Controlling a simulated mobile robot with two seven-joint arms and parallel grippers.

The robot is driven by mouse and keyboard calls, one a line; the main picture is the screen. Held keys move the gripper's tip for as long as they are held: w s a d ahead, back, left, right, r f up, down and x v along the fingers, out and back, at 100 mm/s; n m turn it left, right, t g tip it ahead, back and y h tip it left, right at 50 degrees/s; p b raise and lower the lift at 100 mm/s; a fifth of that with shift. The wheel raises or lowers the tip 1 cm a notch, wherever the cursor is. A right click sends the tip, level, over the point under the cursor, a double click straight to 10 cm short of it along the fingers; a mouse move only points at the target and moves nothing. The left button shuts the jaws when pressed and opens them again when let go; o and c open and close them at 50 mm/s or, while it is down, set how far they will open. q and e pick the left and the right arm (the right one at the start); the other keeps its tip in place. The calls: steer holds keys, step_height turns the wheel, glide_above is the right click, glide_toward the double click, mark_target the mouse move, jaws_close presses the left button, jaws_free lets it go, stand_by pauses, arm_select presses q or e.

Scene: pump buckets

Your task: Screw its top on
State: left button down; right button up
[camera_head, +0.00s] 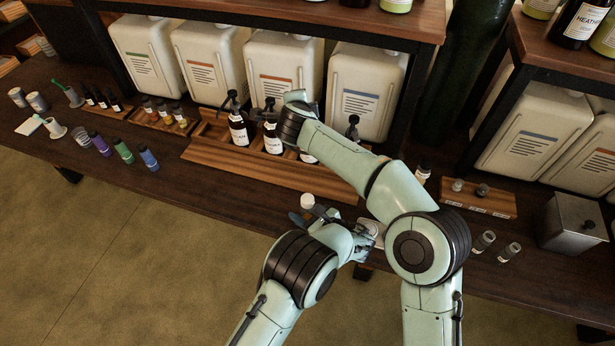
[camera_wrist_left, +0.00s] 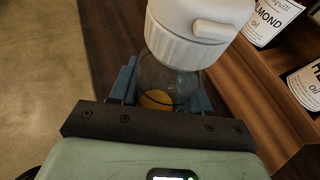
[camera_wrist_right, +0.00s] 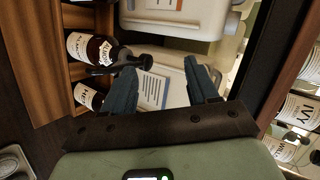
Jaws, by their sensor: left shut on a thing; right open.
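My left gripper (camera_wrist_left: 168,90) is shut on a clear glass jar (camera_wrist_left: 166,84) with a little yellow-orange liquid at its bottom. A white ribbed top (camera_wrist_left: 185,40) with a short spout covers the jar's upper end; I cannot tell whether its thread is engaged. In the head view the white top (camera_head: 307,201) shows just above my left gripper (camera_head: 318,217), over the table's front part. My right gripper (camera_wrist_right: 161,88) is open and empty.
A wooden crate (camera_head: 255,172) with several amber pump bottles stands behind the jar. White jugs (camera_head: 208,60) line the shelf behind. Small colored bottles (camera_head: 123,151) stand at the left. A wooden rack (camera_head: 478,199) and a metal box (camera_head: 572,222) stand at the right.

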steer(key=s+d+f+n+g+h, duration=0.1)
steer(key=s+d+f+n+g, duration=0.2)
steer(key=s+f+n+g, duration=0.3)
steer(key=n+g, duration=0.5)
steer(key=n, duration=0.1)
glide_above(307, 198)
steer(key=w, duration=0.1)
steer(key=shift+d+f+y, duration=0.1)
steer(key=shift+f+y, duration=0.3)
steer(key=shift+f, duration=0.4)
steer(key=shift+s+n+g, duration=0.3)
steer(key=shift+s+g, duration=0.1)
steer(key=shift+s, duration=0.15)
steer(key=shift+f, duration=4)
